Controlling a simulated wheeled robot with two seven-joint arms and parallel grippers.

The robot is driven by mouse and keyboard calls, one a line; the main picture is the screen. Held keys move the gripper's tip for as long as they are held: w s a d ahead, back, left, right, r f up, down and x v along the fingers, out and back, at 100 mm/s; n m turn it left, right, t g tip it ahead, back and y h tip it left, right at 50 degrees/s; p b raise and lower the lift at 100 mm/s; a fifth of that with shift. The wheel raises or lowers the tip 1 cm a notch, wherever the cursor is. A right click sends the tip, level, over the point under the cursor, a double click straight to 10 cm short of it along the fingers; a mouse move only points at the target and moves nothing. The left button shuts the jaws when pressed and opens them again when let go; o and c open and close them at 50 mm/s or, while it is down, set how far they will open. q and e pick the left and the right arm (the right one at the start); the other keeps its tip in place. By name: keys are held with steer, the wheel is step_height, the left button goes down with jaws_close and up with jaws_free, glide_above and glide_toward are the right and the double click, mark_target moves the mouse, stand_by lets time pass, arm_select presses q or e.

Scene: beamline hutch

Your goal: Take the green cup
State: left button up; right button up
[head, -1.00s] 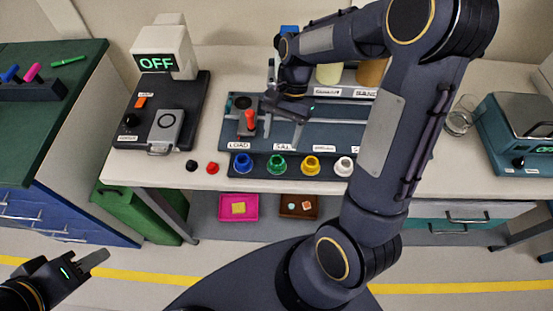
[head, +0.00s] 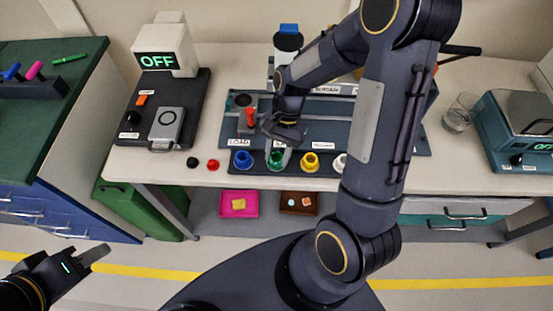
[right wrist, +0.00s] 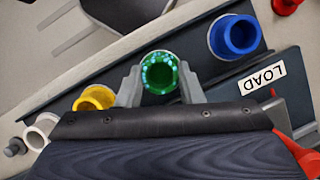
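The green cup (head: 275,160) stands in the front row of the rack, between the blue cup (head: 243,160) and the yellow cup (head: 310,162). My right gripper (head: 279,152) is low over it and partly hides it in the head view. In the right wrist view, the green cup (right wrist: 160,75) shows speckled contents and lies between the two fingers of my right gripper (right wrist: 160,84), which are apart on either side of it. I cannot tell whether they touch it. My left gripper (head: 98,255) is away at the lower left over the floor, its opening unclear.
A white cup (head: 340,162) stands right of the yellow one. A red handle (head: 251,118) rises by the LOAD label. A glass (head: 460,112) and a teal device (head: 515,130) stand at right.

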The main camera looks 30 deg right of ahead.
steer(key=c, duration=0.5)
steer(key=shift+r, duration=0.1)
